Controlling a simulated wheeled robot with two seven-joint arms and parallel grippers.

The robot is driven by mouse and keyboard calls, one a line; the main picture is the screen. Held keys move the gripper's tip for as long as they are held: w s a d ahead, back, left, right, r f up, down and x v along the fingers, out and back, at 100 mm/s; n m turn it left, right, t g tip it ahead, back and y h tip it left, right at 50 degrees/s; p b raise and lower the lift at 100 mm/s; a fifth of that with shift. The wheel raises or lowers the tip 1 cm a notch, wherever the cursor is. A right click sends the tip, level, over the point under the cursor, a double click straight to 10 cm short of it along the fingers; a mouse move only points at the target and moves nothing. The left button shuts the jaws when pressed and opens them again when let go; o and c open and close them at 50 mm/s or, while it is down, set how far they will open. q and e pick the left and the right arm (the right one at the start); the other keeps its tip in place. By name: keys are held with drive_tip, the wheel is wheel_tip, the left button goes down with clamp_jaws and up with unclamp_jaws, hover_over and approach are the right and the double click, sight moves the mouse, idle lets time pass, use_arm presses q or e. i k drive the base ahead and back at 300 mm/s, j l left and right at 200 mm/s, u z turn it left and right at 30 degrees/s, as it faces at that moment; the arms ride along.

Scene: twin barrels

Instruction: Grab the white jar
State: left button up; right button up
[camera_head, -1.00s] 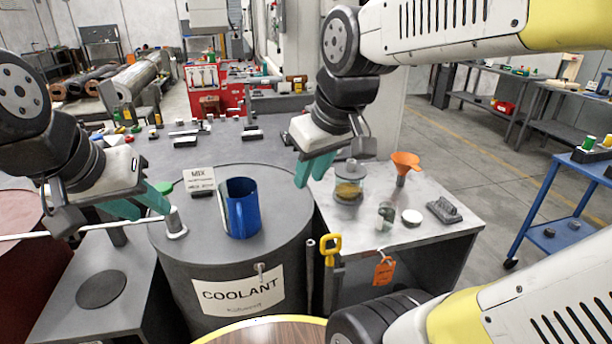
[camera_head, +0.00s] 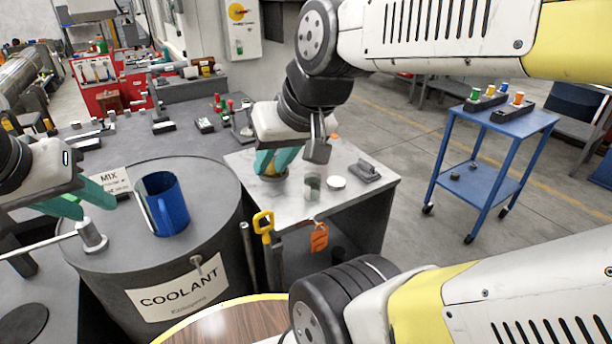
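My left gripper (camera_head: 88,205) is open and empty at the left, above the drum's edge, near a grey metal fitting (camera_head: 92,236).
A blue mug (camera_head: 166,206) and a MIX sign (camera_head: 114,181) stand on the COOLANT drum (camera_head: 120,262). The side table (camera_head: 350,206) also holds a dark grey block (camera_head: 366,172). A yellow handle (camera_head: 264,224) and an orange tag (camera_head: 319,237) are at its front. A blue cart (camera_head: 520,122) stands right.

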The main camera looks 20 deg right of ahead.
sight(312, 187)
drive_tip(key=z, duration=1)
